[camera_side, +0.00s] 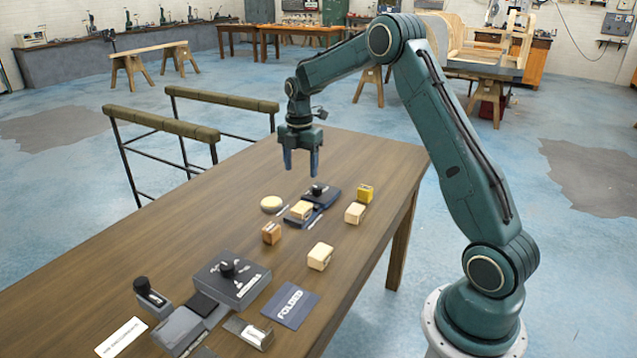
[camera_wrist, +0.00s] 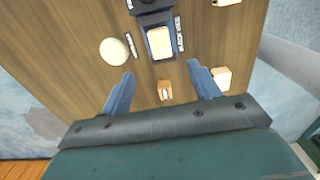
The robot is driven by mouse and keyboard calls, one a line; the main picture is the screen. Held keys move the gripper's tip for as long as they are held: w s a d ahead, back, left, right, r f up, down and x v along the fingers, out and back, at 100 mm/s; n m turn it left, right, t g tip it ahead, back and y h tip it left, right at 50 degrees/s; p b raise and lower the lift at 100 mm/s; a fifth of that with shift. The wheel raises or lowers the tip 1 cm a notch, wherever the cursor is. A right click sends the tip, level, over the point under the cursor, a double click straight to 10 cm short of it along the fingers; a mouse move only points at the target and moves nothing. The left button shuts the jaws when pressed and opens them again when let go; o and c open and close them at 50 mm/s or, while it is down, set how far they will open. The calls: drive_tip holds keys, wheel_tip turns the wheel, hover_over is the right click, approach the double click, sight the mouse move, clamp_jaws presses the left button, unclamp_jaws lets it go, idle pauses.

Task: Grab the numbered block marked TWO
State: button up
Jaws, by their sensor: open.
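My gripper (camera_side: 301,172) is open and empty, pointing down well above the table; its fingers also show in the wrist view (camera_wrist: 161,70). Several small blocks lie below it. An orange-brown block (camera_side: 271,233) has a dark mark and appears between the fingers in the wrist view (camera_wrist: 165,91). Pale blocks stand at the middle (camera_side: 320,257) and right (camera_side: 355,213). A yellow block (camera_side: 365,193) with a dark mark is farther back. Another pale block (camera_side: 301,210) sits on a dark blue device (camera_side: 322,200). The marks are too small to read, so I cannot tell which block is TWO.
A round pale disc (camera_side: 271,203) lies left of the device. The table's left side (camera_side: 170,235) is clear.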

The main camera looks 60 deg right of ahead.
drive_tip(key=shift+f, duration=0.1)
hover_over(302, 207)
drive_tip(key=shift+f, duration=4.25)
drive_tip(key=shift+f, duration=0.1)
drive_tip(key=shift+f, duration=2.45)
drive_tip(key=c, duration=1.1)
